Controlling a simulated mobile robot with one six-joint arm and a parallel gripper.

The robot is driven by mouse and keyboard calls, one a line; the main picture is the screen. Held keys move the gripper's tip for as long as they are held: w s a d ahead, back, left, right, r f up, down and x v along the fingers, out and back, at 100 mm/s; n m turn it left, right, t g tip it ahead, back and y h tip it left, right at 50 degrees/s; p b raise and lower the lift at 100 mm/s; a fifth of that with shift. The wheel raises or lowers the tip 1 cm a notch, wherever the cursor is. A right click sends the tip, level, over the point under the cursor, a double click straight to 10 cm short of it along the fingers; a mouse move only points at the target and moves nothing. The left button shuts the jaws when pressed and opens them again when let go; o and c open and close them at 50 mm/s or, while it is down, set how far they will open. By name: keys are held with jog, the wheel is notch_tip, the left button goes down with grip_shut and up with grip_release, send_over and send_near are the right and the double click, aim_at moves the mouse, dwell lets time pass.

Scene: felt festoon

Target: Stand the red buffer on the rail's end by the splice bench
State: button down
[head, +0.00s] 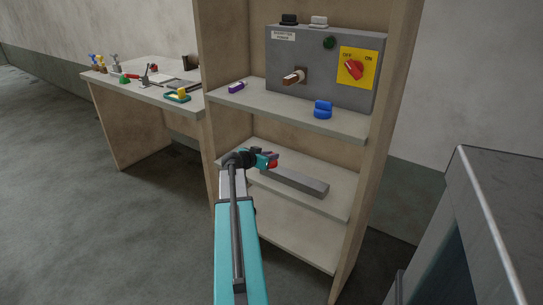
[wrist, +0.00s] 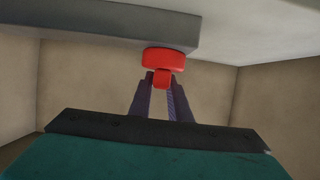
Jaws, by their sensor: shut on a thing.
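My gripper (wrist: 160,82) is shut on the red buffer (wrist: 164,60), whose narrow part sits between the fingertips in the wrist view. In the head view the red buffer (head: 273,163) shows as a small red patch at the gripper's tip, partly hidden by it. The rail (head: 297,182) is a long grey bar lying on the middle shelf. The buffer is at the rail's left end, the end towards the bench (head: 150,93). In the wrist view it overlaps the edge of the rail (wrist: 100,24) close to its end; I cannot tell whether they touch.
The upper shelf (head: 285,112) above my gripper holds a blue buffer-like piece (head: 323,109), a purple piece (head: 236,88) and a grey switch box (head: 310,66). An upright side panel (head: 375,140) stands right of the rail. The bench carries several small items.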

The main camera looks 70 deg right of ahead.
jog(key=shift+f, duration=0.15)
jog(key=c, duration=1.6)
grip_release()
jog(key=shift+c, duration=0.2)
jog(key=shift+r, duration=0.2)
jog(key=v, duration=1.2)
